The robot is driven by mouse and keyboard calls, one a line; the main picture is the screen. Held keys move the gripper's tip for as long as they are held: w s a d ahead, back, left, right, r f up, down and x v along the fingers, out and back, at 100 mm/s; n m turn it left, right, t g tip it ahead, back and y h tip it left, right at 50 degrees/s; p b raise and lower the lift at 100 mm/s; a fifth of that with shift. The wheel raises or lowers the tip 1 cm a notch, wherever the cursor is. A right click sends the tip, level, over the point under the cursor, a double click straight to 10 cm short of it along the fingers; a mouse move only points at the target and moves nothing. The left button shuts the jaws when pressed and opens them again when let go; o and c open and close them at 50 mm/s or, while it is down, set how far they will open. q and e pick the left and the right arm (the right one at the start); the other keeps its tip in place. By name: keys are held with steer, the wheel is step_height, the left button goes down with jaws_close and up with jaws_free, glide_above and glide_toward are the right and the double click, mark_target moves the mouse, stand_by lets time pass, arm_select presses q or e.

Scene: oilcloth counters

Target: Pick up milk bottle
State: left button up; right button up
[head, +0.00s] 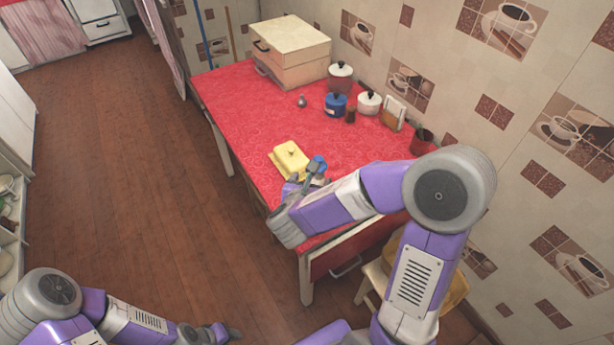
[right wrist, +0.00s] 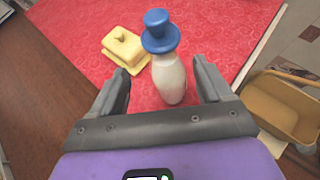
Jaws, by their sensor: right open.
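The milk bottle (right wrist: 169,82) is pale with a wide blue cap. In the right wrist view it stands on the red cloth between the two fingers of my right gripper (right wrist: 161,86). The fingers are open, with gaps showing on both sides of the bottle. In the head view the bottle's blue cap (head: 318,164) shows at my right gripper (head: 306,181), near the table's front; most of its body is hidden. My left gripper (head: 222,334) is low at the bottom edge, away from the table, and its jaws are unclear.
A yellow butter dish (head: 290,160) sits close beside the bottle, also in the wrist view (right wrist: 127,50). Pots (head: 340,76), jars and a bread box (head: 290,45) stand farther back on the red table (head: 250,110). A yellowish chair (head: 455,292) is at the near right.

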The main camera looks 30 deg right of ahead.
steer(key=b+x, duration=0.1)
steer(key=x, duration=0.6)
steer(key=shift+d, duration=0.3)
jaws_close()
steer(key=shift+r, duration=0.1)
